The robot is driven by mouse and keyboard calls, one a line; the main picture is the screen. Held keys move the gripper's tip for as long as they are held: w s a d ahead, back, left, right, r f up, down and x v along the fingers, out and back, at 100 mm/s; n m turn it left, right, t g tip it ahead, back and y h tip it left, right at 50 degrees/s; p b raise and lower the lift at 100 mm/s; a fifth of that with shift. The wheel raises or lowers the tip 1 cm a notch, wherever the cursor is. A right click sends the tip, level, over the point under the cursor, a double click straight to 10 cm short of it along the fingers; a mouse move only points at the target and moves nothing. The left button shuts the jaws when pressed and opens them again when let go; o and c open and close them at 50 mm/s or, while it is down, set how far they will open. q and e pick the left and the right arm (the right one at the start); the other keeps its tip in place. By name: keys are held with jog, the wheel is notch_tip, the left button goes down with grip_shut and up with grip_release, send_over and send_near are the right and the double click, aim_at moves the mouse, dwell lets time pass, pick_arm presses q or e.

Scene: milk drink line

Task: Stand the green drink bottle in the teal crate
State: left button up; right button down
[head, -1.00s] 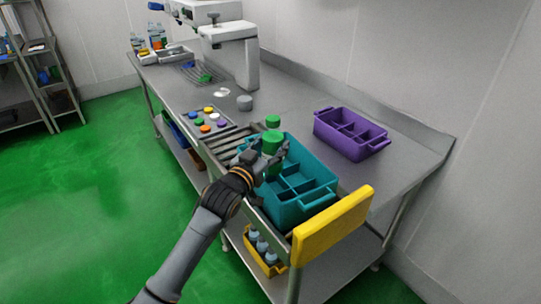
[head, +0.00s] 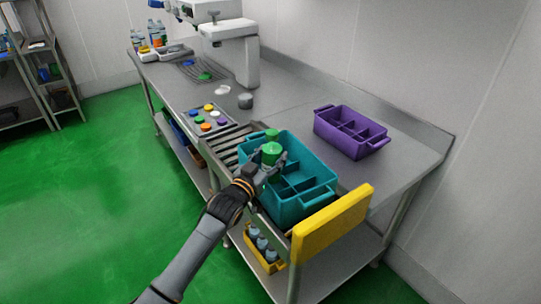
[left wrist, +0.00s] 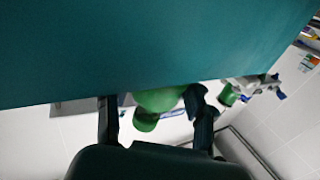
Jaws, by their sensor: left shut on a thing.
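The green drink bottle (head: 271,149) is in my left gripper (head: 273,161), roughly upright with its green cap up. My left gripper is shut on it, at the back left part of the teal crate (head: 300,209). The bottle's lower part is hidden by the gripper and crate, so I cannot tell whether it touches the crate floor. In the left wrist view the bottle (left wrist: 160,99) shows between the dark fingers, with a teal crate wall (left wrist: 150,50) filling the top. The crate has several compartments, and those at the front right look empty. My right gripper is not in view.
A purple crate (head: 350,134) stands to the right on the steel table. A yellow end plate (head: 332,224) is at the near end beside the teal crate. A panel with coloured caps (head: 209,118) and a roller conveyor (head: 226,150) lie to the left.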

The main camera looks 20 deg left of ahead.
pick_arm(q)
jog(key=shift+f, duration=0.25)
jog(key=o, duration=1.5)
jog(key=shift+r, duration=0.35)
jog(key=s+a+b, duration=0.1)
jog(key=s+a, duration=0.1)
jog(key=s, duration=0.9)
jog(key=shift+s+r, duration=0.15)
jog(key=shift+s, duration=0.25)
jog(key=shift+a, duration=0.1)
